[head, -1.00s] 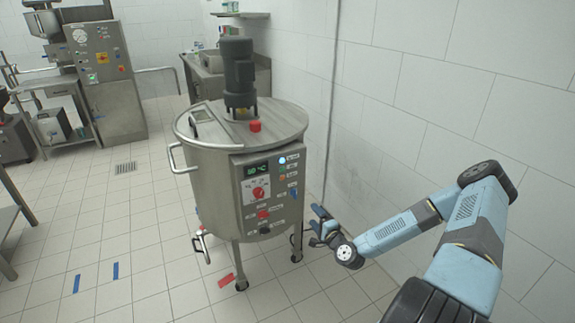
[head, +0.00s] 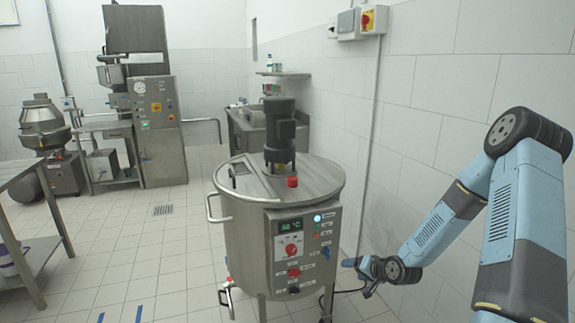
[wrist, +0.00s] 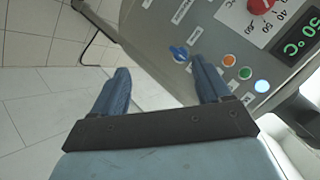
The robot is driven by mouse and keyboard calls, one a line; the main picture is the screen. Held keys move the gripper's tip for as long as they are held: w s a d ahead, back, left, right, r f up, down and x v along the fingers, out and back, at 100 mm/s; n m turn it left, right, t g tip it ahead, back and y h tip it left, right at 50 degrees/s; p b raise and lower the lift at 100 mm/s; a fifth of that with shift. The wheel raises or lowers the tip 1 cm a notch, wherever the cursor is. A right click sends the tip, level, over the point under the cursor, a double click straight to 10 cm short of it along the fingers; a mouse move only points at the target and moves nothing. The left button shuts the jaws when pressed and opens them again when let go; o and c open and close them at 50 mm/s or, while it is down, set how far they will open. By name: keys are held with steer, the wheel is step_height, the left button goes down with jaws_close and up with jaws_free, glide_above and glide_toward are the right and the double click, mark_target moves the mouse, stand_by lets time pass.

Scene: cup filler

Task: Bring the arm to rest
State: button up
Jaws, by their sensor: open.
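My gripper (head: 354,268) is at the right side of the steel vat (head: 247,240), by its control panel, in the head view. In the wrist view my gripper (wrist: 160,92) has its two blue fingers spread, with nothing between them. Beyond the right finger is the grey control panel (wrist: 215,35), with a small blue switch (wrist: 180,53), coloured lights and a green 50 °C display. I cannot tell whether a finger touches the panel. In the head view my arm reaches in from the lower right.
A white tiled wall (head: 425,110) runs close along the right. A black cable (wrist: 92,42) hangs near the fingers. A steel table (head: 38,205) stands at the left, and machines (head: 150,100) stand at the back. The tiled floor (head: 120,235) left of the vat is clear.

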steer(key=s+d+r+n+g+h, duration=0.15)
steer(key=s+r+h, duration=0.35)
steer(key=r, duration=0.9)
steer(key=s+d+r+n+g+h, duration=0.15)
steer(key=s+r, duration=0.45)
steer(key=r, duration=0.8)
steer(key=s+a+r, duration=0.1)
steer(key=s+r, duration=0.3)
steer(key=s, duration=0.3)
steer(key=s+a+r, duration=0.1)
steer(key=s+r, duration=0.4)
steer(key=s, duration=0.3)
steer(key=s+a+r+n, duration=0.1)
steer(key=s+r, duration=0.4)
steer(key=s, duration=0.3)
steer(key=shift+y, duration=0.35)
steer(key=shift+s+a, duration=0.1)
steer(key=shift+s, duration=0.25)
steer(key=shift+c, duration=0.4)
steer(key=shift+s, duration=0.1)
steer(key=shift+c, duration=1.5)
steer(key=shift+d, duration=0.3)
steer(key=shift+c, duration=1.3)
